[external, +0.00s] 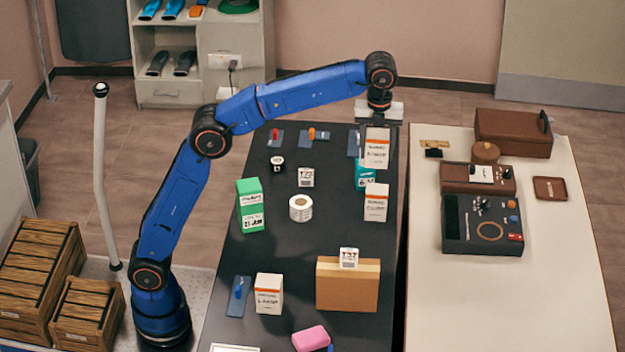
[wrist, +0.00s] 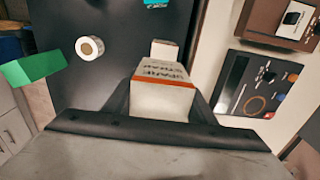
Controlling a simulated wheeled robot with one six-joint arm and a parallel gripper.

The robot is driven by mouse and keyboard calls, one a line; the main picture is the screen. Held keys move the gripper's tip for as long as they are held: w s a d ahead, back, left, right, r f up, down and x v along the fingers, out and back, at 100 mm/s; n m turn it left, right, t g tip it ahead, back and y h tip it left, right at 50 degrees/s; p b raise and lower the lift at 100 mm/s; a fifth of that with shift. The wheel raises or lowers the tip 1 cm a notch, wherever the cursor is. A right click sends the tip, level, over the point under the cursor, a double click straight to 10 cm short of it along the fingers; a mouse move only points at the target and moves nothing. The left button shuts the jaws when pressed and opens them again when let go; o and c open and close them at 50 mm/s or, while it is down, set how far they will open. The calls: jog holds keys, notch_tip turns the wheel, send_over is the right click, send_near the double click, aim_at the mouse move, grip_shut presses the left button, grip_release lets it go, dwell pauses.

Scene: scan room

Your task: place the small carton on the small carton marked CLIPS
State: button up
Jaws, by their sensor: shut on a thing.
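My gripper (external: 377,119) is shut on a small white carton (external: 376,150) with an orange band, held upright above the dark table. In the wrist view my gripper (wrist: 160,98) has a finger on each side of this carton (wrist: 160,75); its lettering seems to start with SPARE. A similar white carton (external: 376,204) stands on the table below it, and a white carton (wrist: 165,48) shows just beyond the held one in the wrist view. Another white carton (external: 268,296) stands at the near left. I cannot read CLIPS on any of them.
A teal carton (external: 363,179) is partly hidden behind the held carton. A green carton (external: 251,207), a tape roll (external: 300,208) and a small white box (external: 305,177) stand to the left. A brown box (external: 347,290) is nearer. A pale table (external: 560,260) lies right.

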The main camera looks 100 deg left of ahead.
jog(key=shift+w+a, duration=0.3)
jog(key=shift+a, duration=0.1)
jog(key=shift+w+a+f, duration=0.1)
jog(key=shift+a+f, duration=0.05)
jog(key=shift+f, duration=0.05)
send_over(377, 189)
jog(key=shift+f, duration=4.8)
jog(key=shift+f, duration=0.1)
jog(key=o, duration=1.1)
jog(key=shift+c, duration=0.2)
notch_tip(377, 189, up, 11)
jog(key=shift+w+r, duration=0.1)
jog(key=shift+r, duration=0.5)
